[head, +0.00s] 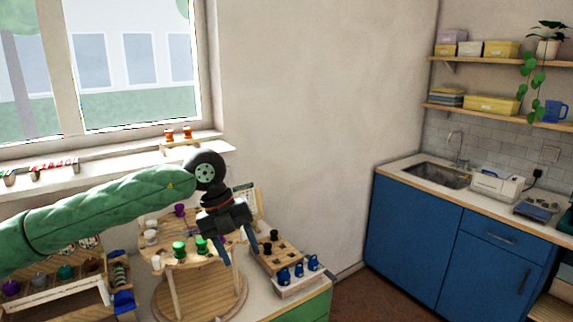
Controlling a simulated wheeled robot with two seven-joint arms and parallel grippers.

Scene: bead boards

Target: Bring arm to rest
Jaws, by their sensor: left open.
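My left arm (110,212), in a green sleeve, reaches in from the left across the work table. My left gripper (237,252) is open and empty, its two blue-tipped fingers pointing down. It hangs in front of the right part of a raised round wooden board (170,262) that carries green, white and purple pieces. My right gripper is not in view. The gripper and arm hide part of the round board and what stands behind it.
A wooden block with holes and dark pegs (274,250) and a tray of blue pieces (299,287) stand right of the gripper. A wooden rack (60,297) with coloured cups is at lower left. A blue cabinet (420,235) with a sink is at right, across open floor.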

